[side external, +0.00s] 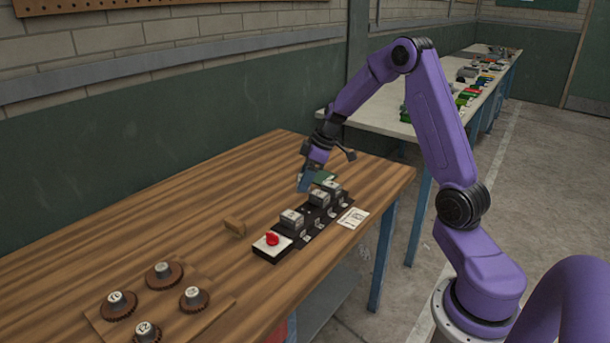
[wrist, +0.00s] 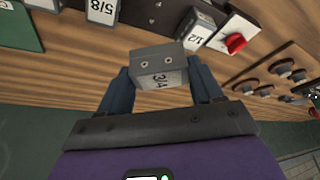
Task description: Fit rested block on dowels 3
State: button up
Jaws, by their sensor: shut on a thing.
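My gripper (side external: 305,184) has its blue fingers shut on a grey block marked 3/4 (wrist: 158,67). Two round holes show in the face of the block turned to the wrist camera. The gripper is beside the wall side of a black rail (side external: 306,224). On the rail stand a block marked 1/2 (wrist: 196,30), a block marked 5/8 (wrist: 102,10) and a third block (side external: 332,187). In the side view the held block is not clearly seen.
A board with several gears (side external: 165,272) is at the front left. The table's wall side is clear.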

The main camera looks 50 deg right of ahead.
jog(key=n, duration=0.1)
jog(key=n+g+y, duration=0.1)
jog(key=n, duration=0.3)
jog(key=shift+d+f, duration=0.2)
jog(key=shift+f, duration=0.1)
jog(key=n+g, duration=0.1)
jog(key=n, duration=0.2)
jog(key=n+g+y, duration=0.1)
jog(key=n, duration=0.2)
jog(key=shift+d+g, duration=0.1)
jog(key=shift+g, duration=0.3)
jog(key=shift+f, duration=2.9)
jog(key=shift+f, duration=1.1)
jog(key=o, duration=1.2)
